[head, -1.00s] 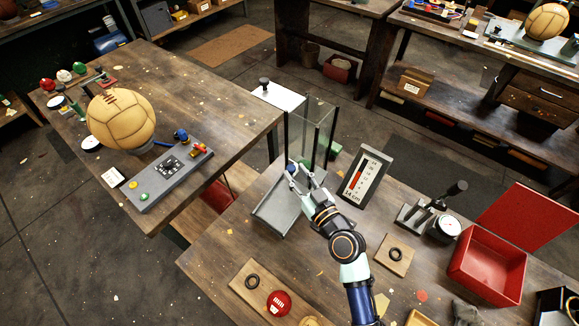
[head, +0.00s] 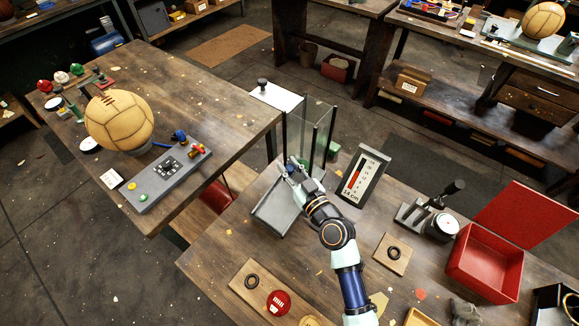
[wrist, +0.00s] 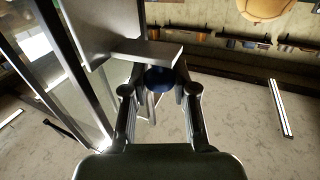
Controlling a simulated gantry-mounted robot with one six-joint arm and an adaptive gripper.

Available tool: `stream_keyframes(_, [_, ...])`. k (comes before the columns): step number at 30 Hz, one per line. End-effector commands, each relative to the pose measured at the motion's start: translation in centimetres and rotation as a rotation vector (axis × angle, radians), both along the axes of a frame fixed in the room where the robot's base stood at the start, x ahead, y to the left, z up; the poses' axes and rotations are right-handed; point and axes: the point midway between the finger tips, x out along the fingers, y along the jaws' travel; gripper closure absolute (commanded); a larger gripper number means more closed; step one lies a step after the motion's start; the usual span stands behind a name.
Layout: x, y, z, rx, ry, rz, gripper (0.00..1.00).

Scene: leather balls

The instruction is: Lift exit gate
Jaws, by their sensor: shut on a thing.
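My gripper (head: 292,170) is at the front of a tall clear box (head: 318,122) with dark posts. In the wrist view its two fingers (wrist: 159,88) are closed around a dark blue knob (wrist: 158,77). A grey metal plate (wrist: 150,52), apparently the exit gate, lies just beyond the knob and seems joined to it. The fingers partly hide the knob, and the arm hides much of the gate in the head view. A grey sloped tray (head: 272,215) lies below my gripper.
A gauge panel (head: 364,176) reading 14 cm stands right of the clear box. A white plate with a black knob (head: 264,83) is behind it. A red open box (head: 487,262) and a lever device (head: 425,215) are at right. A leather ball (head: 120,120) sits on the left bench.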

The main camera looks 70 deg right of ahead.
Motion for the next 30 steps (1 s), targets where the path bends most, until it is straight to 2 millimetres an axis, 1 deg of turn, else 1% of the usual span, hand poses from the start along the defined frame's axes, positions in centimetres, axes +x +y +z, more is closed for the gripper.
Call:
stream_keyframes(2, [0.0, 0.0, 1.2, -0.002, -0.001, 0.001, 1.00])
stream_keyframes(6, [0.0, 0.0, 4.7, -0.004, -0.002, 0.000, 1.00])
stream_keyframes(10, [0.0, 0.0, 6.9, -0.003, -0.002, 0.000, 1.00])
stream_keyframes(14, [0.0, 0.0, 7.6, -0.001, -0.002, -0.001, 1.00])
stream_keyframes(22, [0.0, 0.0, 7.4, 0.000, -0.002, -0.001, 1.00])
stream_keyframes(23, [0.0, 0.0, 7.4, 0.000, -0.002, -0.001, 0.70])
stream_keyframes(24, [0.0, 0.0, 7.4, 0.000, -0.002, -0.001, 0.64])
stream_keyframes(30, [0.0, 0.0, 7.4, -0.001, -0.001, 0.000, 0.64])
